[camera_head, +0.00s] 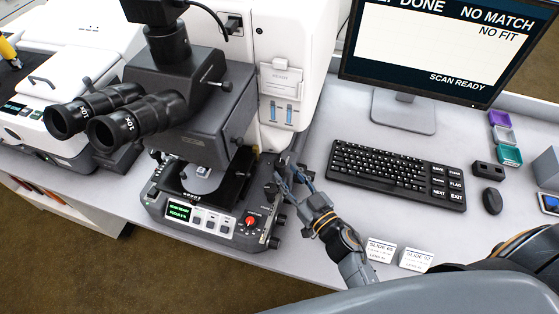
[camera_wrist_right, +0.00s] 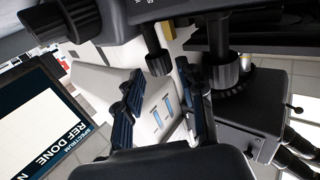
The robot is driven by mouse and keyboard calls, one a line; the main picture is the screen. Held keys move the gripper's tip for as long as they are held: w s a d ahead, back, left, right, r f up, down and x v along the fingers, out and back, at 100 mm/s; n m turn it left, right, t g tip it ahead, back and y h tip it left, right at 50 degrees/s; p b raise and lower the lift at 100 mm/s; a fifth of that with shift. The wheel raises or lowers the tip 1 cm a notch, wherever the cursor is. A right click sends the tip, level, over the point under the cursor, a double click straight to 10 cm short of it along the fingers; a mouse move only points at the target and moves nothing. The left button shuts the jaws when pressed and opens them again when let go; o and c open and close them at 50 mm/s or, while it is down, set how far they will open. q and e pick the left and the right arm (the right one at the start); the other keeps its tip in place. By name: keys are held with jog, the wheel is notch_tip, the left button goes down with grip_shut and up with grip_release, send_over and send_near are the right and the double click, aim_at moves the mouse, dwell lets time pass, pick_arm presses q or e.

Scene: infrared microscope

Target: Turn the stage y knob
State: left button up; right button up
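The microscope (camera_head: 190,110) stands on the bench with its dark stage (camera_head: 200,187) above a base with a small green display (camera_head: 179,211). My right gripper (camera_head: 284,174) is at the right side of the stage. In the right wrist view my right gripper (camera_wrist_right: 158,82) is open, its two fingers apart and nothing clamped. A small black knob (camera_wrist_right: 158,63) on a shaft lies ahead, in the gap between the fingertips. A larger ribbed knob (camera_wrist_right: 232,76) is to its right. I cannot tell which knob is labelled stage y. My left gripper is not in view.
A red knob (camera_head: 250,221) is on the base front. A keyboard (camera_head: 398,173), mouse (camera_head: 492,201) and monitor (camera_head: 440,45) are to the right. Two slide cards (camera_head: 380,251) stand near my right arm. The eyepieces (camera_head: 105,120) jut out left.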

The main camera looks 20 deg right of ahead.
aim_at(283, 169)
jog(key=x, duration=0.4)
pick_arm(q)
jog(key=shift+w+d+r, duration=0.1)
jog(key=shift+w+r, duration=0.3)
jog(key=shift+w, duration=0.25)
pick_arm(e)
jog(key=shift+w+a, duration=0.1)
jog(key=shift+w, duration=0.25)
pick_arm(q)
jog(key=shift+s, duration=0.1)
pick_arm(e)
grip_shut()
pick_arm(q)
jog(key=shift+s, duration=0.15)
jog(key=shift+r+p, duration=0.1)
jog(key=shift+p, duration=0.2)
